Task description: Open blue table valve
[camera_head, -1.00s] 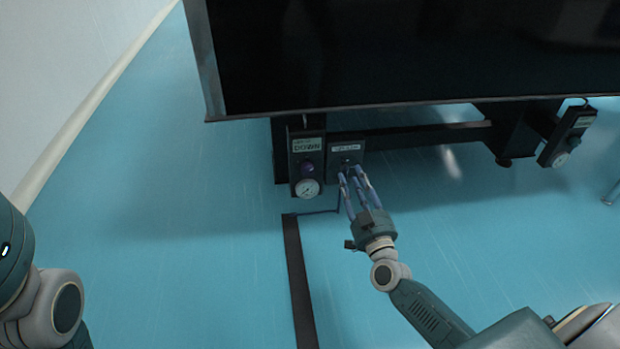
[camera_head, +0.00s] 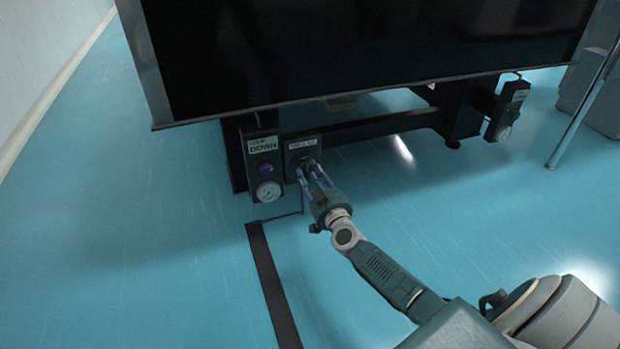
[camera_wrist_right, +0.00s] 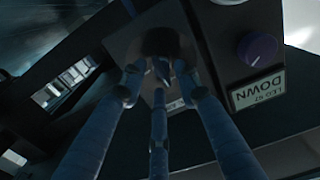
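The valve panel (camera_head: 302,146) is a small dark box with a pale label, mounted under the front edge of the black-topped table (camera_head: 350,60). In the right wrist view a small dark valve handle (camera_wrist_right: 162,68) shows on the panel face (camera_wrist_right: 125,45). It is dim and partly hidden by the fingers, so its colour and turn are unclear. My right gripper (camera_head: 308,168) reaches the panel from below. In the wrist view its three fingertips (camera_wrist_right: 160,80) stand apart around the handle. Whether they press on it cannot be told. My left gripper is not in view.
Left of the panel hangs a box labelled DOWN (camera_head: 262,160) with a purple knob and a round gauge (camera_head: 268,191). The knob (camera_wrist_right: 257,49) is near the fingers in the wrist view. Another gauge box (camera_head: 507,110) hangs at right. A dark strip (camera_head: 272,285) crosses the open blue floor.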

